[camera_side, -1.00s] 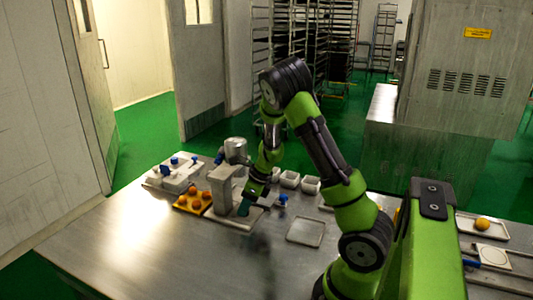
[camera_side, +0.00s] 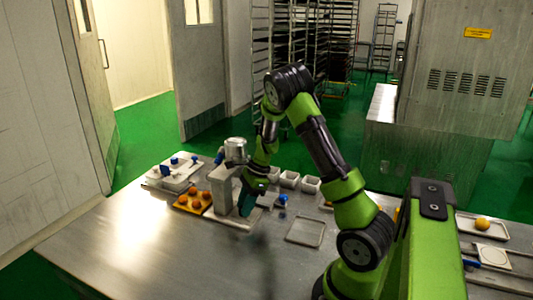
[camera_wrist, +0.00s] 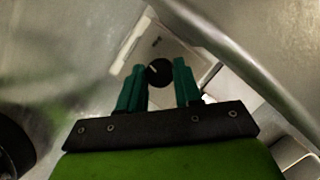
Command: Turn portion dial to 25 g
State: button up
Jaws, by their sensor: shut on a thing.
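The portion dial (camera_wrist: 159,73) is a round black knob with a white pointer mark, set on a pale panel of the encrusting machine (camera_wrist: 180,45). The mark points to the upper left in the wrist view. My gripper (camera_wrist: 160,78) has its teal fingers on either side of the dial, shut on it. In the side view, my gripper (camera_side: 246,203) is at the front of the grey machine (camera_side: 222,188), which has a metal hopper (camera_side: 235,150) on top. The dial is hidden there, and no scale numbers are readable.
An orange tray (camera_side: 186,208) with several orange balls stands left of the machine. White containers (camera_side: 290,179) stand behind to the right, and a flat square tray (camera_side: 305,232) lies to the right. The table's front left (camera_side: 125,240) is clear.

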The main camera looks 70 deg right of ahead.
jog(key=shift+n, duration=0.4)
jog(key=o, duration=1)
jog(key=shift+o, duration=0.2)
jog(key=v, duration=1.7)
jog(key=shift+w, duration=0.1)
